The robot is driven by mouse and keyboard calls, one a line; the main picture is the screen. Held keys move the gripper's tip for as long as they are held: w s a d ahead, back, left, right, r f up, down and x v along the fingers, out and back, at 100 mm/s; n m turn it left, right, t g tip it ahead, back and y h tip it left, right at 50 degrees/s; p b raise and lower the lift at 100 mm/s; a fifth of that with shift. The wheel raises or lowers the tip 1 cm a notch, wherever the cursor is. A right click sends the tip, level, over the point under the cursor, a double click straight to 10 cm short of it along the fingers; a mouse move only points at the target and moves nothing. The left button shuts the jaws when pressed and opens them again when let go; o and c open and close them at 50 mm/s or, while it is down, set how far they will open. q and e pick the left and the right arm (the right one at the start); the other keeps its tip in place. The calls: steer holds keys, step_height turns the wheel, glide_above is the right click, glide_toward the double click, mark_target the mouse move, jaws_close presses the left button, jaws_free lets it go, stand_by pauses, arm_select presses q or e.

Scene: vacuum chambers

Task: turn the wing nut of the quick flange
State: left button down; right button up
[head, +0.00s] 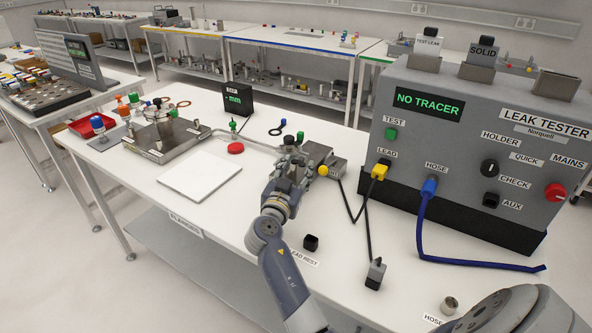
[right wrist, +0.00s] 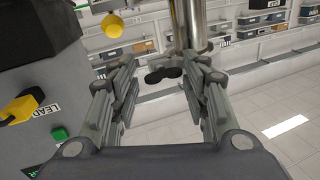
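My right gripper (head: 292,172) is over the table, right at the metal fittings beside the leak tester, and hides most of the quick flange there. In the right wrist view its two fingers (right wrist: 163,70) stand apart. A dark two-lobed piece, which looks like the wing nut (right wrist: 164,74), sits between the fingertips. I cannot tell whether the fingers touch it. A shiny vertical metal pipe (right wrist: 189,22) rises just behind the nut. In the head view the wing nut cannot be made out. My left gripper is not in view.
The leak tester (head: 455,140) stands to the right, reading NO TRACER, with a yellow lead plug (head: 379,171) and a blue hose (head: 422,225).

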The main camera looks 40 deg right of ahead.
steer(key=shift+w+a, duration=0.1)
steer(key=shift+a, duration=0.05)
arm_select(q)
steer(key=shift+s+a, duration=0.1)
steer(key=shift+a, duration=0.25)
arm_select(e)
step_height(320, 180, up, 10)
steer(key=shift+c, duration=0.6)
